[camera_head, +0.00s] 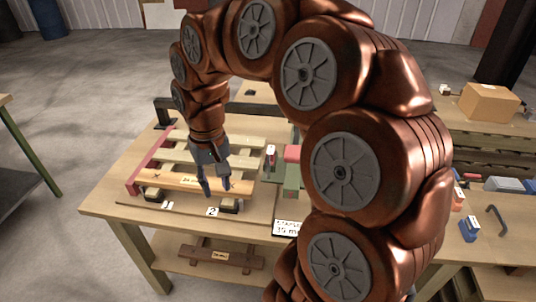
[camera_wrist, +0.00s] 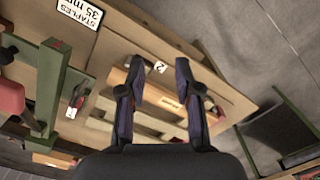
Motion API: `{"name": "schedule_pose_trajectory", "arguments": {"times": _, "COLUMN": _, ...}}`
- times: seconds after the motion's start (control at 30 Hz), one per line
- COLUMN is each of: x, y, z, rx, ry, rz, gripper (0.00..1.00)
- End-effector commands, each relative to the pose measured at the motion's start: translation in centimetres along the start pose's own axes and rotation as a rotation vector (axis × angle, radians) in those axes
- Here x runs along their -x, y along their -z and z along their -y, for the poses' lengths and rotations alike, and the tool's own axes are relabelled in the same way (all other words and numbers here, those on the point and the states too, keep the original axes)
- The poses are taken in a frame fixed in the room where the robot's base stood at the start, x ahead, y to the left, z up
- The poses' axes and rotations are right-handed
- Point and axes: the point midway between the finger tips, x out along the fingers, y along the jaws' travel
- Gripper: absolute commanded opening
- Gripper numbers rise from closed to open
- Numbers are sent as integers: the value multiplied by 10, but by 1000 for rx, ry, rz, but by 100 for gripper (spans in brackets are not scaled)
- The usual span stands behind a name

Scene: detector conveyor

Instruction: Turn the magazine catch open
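My gripper (camera_head: 231,190) is open and empty in the head view, above the front side of a slatted wooden frame on the workbench. In the wrist view its two dark fingers (camera_wrist: 160,62) stand apart over the wooden slats, near a card marked 2. A green device (camera_head: 291,178) with a red part on top stands right of the slatted frame, partly hidden by my arm. The green device also shows at the left of the wrist view (camera_wrist: 48,88), apart from my fingers. I cannot pick out the magazine catch in either view.
The workbench (camera_head: 110,207) carries the slatted frame (camera_head: 190,180), number cards, and a staples sign (camera_head: 287,227) at its front edge. A lower shelf holds a dark wooden piece (camera_head: 221,256). A cardboard box (camera_head: 489,103) and small coloured items lie on surfaces at right.

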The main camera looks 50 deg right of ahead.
Motion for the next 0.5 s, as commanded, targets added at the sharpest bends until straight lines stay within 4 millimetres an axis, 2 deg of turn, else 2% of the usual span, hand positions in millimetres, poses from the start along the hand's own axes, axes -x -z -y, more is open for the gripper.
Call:
{"name": "schedule_pose_trajectory", "arguments": {"times": 0.03, "x": 2, "y": 19, "z": -12, "rx": -51, "ry": 8, "rz": -6, "gripper": 33}}
{"name": "schedule_pose_trajectory", "arguments": {"times": 0.2, "x": 4, "y": 75, "z": -66, "rx": -241, "ry": 18, "rz": -28, "gripper": 33}}
{"name": "schedule_pose_trajectory", "arguments": {"times": 0.3, "x": 2, "y": 100, "z": -104, "rx": -358, "ry": 19, "rz": -38, "gripper": 33}}
{"name": "schedule_pose_trajectory", "arguments": {"times": 0.5, "x": -9, "y": 126, "z": -170, "rx": -549, "ry": 9, "rz": -45, "gripper": 33}}
